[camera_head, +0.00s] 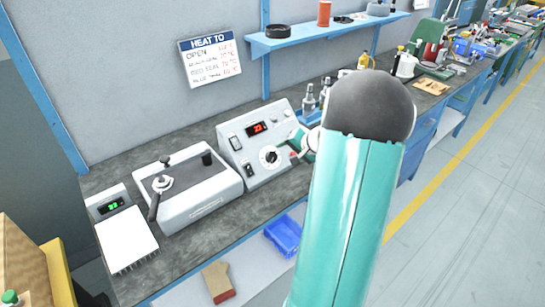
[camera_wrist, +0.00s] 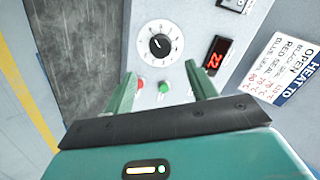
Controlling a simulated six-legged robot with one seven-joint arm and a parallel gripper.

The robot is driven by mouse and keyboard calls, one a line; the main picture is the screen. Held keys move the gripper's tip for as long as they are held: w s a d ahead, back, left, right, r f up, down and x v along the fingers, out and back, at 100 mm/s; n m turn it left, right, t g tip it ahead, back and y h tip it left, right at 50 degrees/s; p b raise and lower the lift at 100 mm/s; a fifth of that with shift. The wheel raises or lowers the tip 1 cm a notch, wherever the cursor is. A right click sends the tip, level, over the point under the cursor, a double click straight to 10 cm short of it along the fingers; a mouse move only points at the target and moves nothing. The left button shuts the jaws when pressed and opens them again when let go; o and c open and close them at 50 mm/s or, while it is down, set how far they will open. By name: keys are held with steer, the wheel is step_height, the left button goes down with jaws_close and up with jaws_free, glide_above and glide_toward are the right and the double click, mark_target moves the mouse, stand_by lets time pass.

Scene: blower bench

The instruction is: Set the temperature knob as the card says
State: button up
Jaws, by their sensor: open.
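The temperature knob (camera_head: 269,157) is a black dial with a pale pointer on the sloped panel of a light-grey control box (camera_head: 262,127). It also shows in the wrist view (camera_wrist: 160,47), on a white scale disc. The red display (camera_wrist: 215,55) beside it appears to read 22. The card (camera_head: 210,57), headed "HEAT TO", hangs on the wall with lines for open, black, red and blue seal. Its values are too small to read surely. My gripper (camera_wrist: 161,82) is open and empty, facing the panel, its fingers apart and short of the knob. My arm partly hides it in the head view.
Below the knob are a red button (camera_wrist: 141,84) and a green button (camera_wrist: 163,87). A lidded grey machine (camera_head: 187,185) with a lever stands left of the box. A green-display unit (camera_head: 123,225) is farther left.

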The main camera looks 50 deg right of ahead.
mark_target(273, 156)
steer(key=x, duration=0.9)
steer(key=shift+r, duration=0.1)
steer(key=shift+a, duration=0.1)
steer(key=c, duration=1)
